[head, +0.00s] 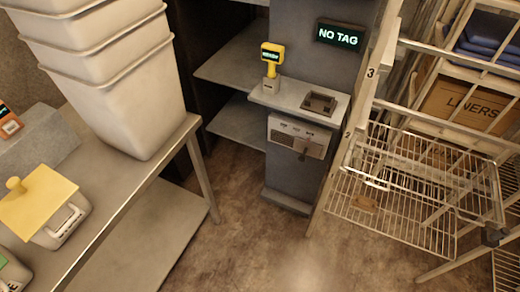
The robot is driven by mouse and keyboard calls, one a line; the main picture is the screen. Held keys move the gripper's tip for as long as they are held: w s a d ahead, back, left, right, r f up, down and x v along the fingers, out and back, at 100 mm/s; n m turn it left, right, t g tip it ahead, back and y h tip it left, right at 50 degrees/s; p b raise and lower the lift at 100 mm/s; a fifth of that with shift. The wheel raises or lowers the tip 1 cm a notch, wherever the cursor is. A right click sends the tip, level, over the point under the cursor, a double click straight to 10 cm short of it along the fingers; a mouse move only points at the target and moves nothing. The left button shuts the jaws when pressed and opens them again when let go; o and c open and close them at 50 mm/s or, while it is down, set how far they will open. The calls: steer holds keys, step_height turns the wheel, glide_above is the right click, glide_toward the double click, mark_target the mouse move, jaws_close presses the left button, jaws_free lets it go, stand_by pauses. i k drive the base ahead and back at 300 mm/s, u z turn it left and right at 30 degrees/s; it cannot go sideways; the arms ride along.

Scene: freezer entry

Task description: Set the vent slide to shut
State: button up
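What looks like the vent slide is a pale plate (298,137) on the front of the grey pedestal (290,175), below its shelf. The plate has small dark marks along its upper part and a darker tab or opening near its lower middle. The marks are too small to read, and I cannot tell which setting the slide is at. My gripper is not in view, and nothing is seen touching the plate.
A yellow handheld device (271,60) stands on the pedestal shelf (268,98) under a "NO TAG" display (340,36). A wire basket rack (410,190) is close on the right. A table (150,190) with stacked white bins (115,75) fills the left. Floor (235,240) between them is clear.

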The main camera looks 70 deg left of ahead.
mark_target(303, 147)
steer(key=u, duration=4.05)
steer(key=i, duration=0.15)
steer(key=z, duration=0.3)
